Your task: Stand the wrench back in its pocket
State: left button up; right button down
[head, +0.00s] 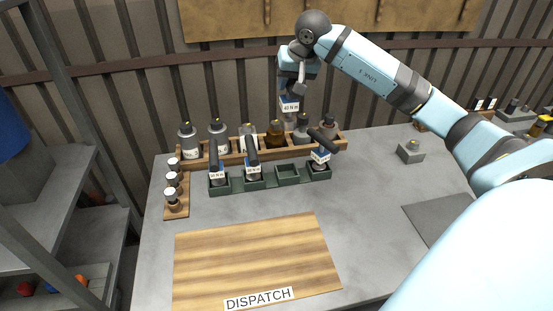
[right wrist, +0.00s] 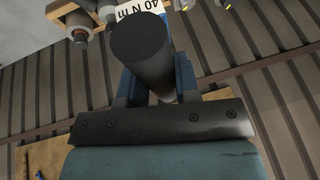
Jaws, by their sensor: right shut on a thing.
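My right gripper (head: 297,84) is raised above the back of the workbench and shut on a wrench. The wrench shows a white and blue "40 N m" label (head: 289,104) in the head view, hanging below the gripper. In the right wrist view its dark round handle (right wrist: 143,52) sits between the two jaws. A dark green rack (head: 235,187) stands on the bench below. Its third pocket from the left (head: 287,172) is empty; the other pockets hold wrenches with black handles, and the rightmost one (head: 321,150) leans. My left gripper is out of view.
A wooden rack (head: 232,157) with several bottles stands just behind the green rack. A small wooden holder with capped vials (head: 172,190) is at left. A wooden "DISPATCH" board (head: 255,260) lies in front, empty. A grey block (head: 410,152) sits at right.

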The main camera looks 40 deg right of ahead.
aim_at(289, 130)
notch_tip(289, 130, down, 15)
jog(key=shift+s+r+p, duration=0.1)
jog(key=shift+p, duration=0.5)
notch_tip(289, 130, down, 5)
jog(key=shift+r, duration=0.1)
jog(key=shift+f, duration=0.25)
jog(key=c, duration=0.8)
grip_release()
jog(key=shift+c, duration=0.2)
jog(key=shift+r, duration=0.1)
